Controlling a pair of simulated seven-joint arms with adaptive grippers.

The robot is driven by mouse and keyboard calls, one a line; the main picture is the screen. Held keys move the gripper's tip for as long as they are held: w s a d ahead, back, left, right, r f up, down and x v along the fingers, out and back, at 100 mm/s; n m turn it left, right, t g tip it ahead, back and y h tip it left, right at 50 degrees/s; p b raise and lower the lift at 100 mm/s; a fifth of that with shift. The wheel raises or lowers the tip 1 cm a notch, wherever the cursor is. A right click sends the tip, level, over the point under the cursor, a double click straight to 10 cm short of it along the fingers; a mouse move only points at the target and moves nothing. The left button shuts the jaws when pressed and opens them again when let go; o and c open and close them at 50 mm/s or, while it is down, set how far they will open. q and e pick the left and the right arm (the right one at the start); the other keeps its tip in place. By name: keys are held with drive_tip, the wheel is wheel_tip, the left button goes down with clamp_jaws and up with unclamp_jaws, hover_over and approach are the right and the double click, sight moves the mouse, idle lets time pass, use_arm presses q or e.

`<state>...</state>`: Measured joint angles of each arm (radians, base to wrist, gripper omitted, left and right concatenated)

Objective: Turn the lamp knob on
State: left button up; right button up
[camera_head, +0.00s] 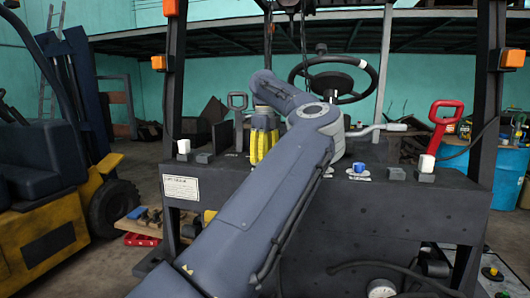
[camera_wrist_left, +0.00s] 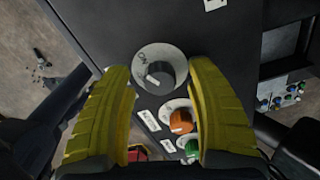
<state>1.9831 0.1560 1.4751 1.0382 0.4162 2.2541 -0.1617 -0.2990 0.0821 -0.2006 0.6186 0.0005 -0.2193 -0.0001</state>
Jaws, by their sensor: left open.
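A round grey knob (camera_wrist_left: 163,72) on a white dial marked "ON" sits on the dark panel in the left wrist view. Its white pointer mark is at the lower left, apart from the "ON" lettering. My left gripper (camera_wrist_left: 163,85) is open, with one yellow finger on each side of the knob. A gap shows on both sides, and I cannot tell how deep the fingers reach. In the head view my left gripper (camera_head: 262,137) is behind the forklift's dark front panel (camera_head: 400,215), and that knob is hidden. My right gripper is not in view.
An orange knob (camera_wrist_left: 181,122) and a green knob (camera_wrist_left: 193,147) sit close below the grey knob, beside the right finger. In the head view a blue knob (camera_head: 359,167), a red lever handle (camera_head: 444,118) and a steering wheel (camera_head: 335,80) stand to the right.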

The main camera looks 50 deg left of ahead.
use_arm(q)
wheel_tip(320, 180, up, 12)
idle(0.6)
idle(0.5)
